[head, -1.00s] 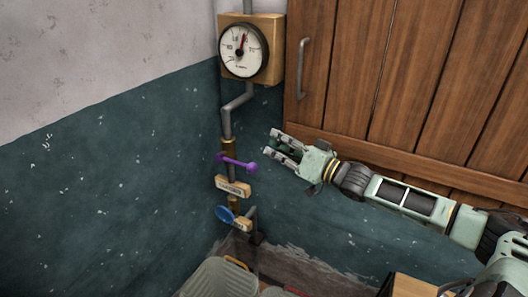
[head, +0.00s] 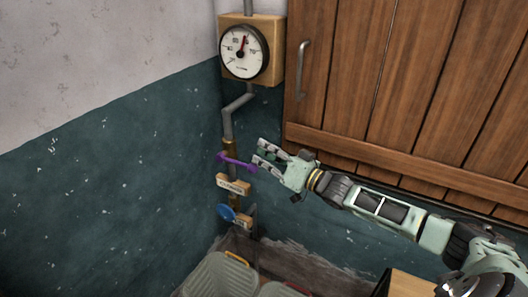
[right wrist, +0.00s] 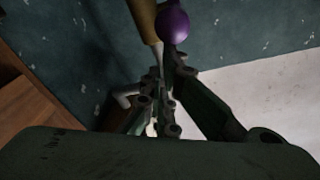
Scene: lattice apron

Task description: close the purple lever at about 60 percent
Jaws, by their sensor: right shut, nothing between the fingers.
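The purple lever (head: 234,161) sits on the vertical pipe below the gauge in the head view. It lies across the pipe, its right end slightly lower. My right gripper (head: 260,153) is just right of the lever's right end, shut and empty. In the right wrist view, the lever's round purple knob (right wrist: 173,27) shows just beyond the fingertips of my right gripper (right wrist: 164,72). I cannot tell whether they touch. The round gauge (head: 244,52) above has a red needle pointing nearly straight up. My left gripper is not in view.
A labelled plate (head: 233,184) and a blue handle (head: 226,212) sit lower on the pipework. A wooden door (head: 400,80) with a metal handle (head: 301,70) fills the right. A grey bin (head: 220,277) stands below. The teal wall left of the pipe is clear.

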